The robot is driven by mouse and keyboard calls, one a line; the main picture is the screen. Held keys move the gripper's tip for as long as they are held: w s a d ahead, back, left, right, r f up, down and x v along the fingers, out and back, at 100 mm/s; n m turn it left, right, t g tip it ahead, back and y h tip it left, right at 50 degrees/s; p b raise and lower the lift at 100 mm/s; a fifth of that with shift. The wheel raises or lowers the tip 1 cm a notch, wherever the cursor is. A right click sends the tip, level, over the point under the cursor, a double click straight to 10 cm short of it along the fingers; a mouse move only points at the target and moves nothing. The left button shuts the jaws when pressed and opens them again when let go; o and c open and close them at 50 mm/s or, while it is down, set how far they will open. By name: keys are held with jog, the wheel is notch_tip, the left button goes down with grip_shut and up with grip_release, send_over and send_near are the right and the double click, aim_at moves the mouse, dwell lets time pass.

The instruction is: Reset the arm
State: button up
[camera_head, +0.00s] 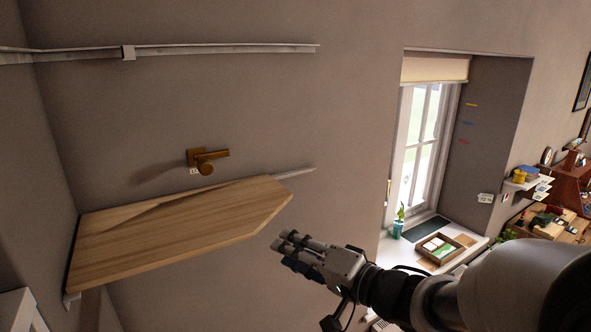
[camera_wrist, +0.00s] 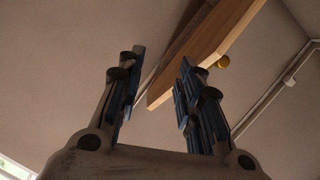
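My gripper (camera_head: 290,248) is at the lower middle of the head view, just right of and below the right end of the wooden shelf (camera_head: 180,222). In the wrist view my gripper (camera_wrist: 155,95) has its two fingers apart, with nothing between the tips but wall and the shelf behind. The shelf edge (camera_wrist: 205,45) shows beyond the fingers in the wrist view. My arm reaches in from the lower right of the head view. I see no contact between the gripper and the shelf.
A cluttered desk (camera_head: 560,222) is at far right.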

jog(key=s+d+f+t+h+b, duration=0.1)
jog(key=s+d+f+h+b, duration=0.1)
jog(key=d+f+h+b, duration=0.5)
jog(key=s+d+f+h+b, duration=0.3)
jog(key=d+f+h+b, duration=0.35)
jog(key=d+f, duration=0.3)
jog(key=s+f+n+g+b, duration=0.1)
jog(key=s+f+g+b, duration=0.2)
jog(key=s+f+b, duration=0.2)
jog(key=s+a+f+n+g+y+b, duration=0.1)
jog(key=s+f+g+b, duration=0.3)
jog(key=s+f, duration=0.8)
jog(key=s+n+b, duration=0.1)
jog(key=s+b, duration=0.1)
jog(key=s, duration=0.2)
jog(key=shift+s+a+f+n, duration=0.15)
jog(key=shift+s+a+n, duration=0.15)
jog(key=shift+c, duration=0.5)
